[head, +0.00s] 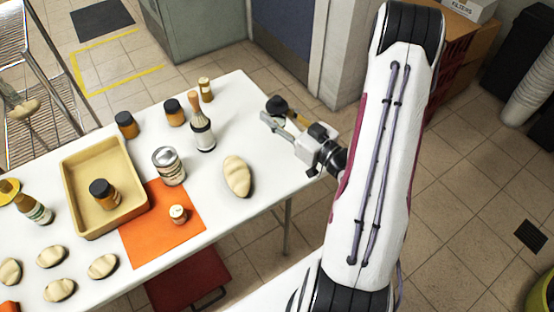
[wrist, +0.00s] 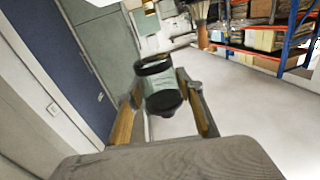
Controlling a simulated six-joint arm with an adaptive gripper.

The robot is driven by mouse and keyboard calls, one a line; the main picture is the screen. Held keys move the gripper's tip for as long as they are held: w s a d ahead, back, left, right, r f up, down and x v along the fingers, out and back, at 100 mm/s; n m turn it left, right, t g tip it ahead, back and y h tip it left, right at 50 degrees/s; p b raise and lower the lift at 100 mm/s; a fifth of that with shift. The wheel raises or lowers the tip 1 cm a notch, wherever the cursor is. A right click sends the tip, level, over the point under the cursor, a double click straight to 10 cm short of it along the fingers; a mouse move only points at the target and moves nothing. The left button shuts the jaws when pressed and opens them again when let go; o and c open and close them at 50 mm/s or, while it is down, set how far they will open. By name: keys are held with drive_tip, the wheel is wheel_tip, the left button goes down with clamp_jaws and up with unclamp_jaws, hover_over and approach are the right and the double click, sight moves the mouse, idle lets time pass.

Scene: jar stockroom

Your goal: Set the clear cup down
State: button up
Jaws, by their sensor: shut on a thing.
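My gripper (head: 284,118) is shut on a small vessel at the table's right edge in the head view; whether it hangs over the tabletop or just past it is hard to tell. I take this vessel for the clear cup (head: 276,105); only its dark part shows there, partly behind the fingers. In the wrist view the clear cup (wrist: 159,84) is tilted between the fingers of my gripper (wrist: 168,94), with a black band at each end and a pale, see-through middle. The white table (head: 275,172) lies below and left; contact with it is not visible.
A yellow tray (head: 71,182) holds a dark-lidded jar (head: 103,194). The table's right end is clear.

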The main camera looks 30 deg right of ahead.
wheel_tip(320, 180, down, 6)
idle(0.5)
drive_tip(key=shift+f, duration=0.15)
drive_tip(key=shift+f, duration=2.85)
drive_tip(key=shift+f, duration=2.1)
drive_tip(key=shift+f, duration=0.1)
drive_tip(key=o, duration=1)
drive_tip(key=shift+o, duration=0.2)
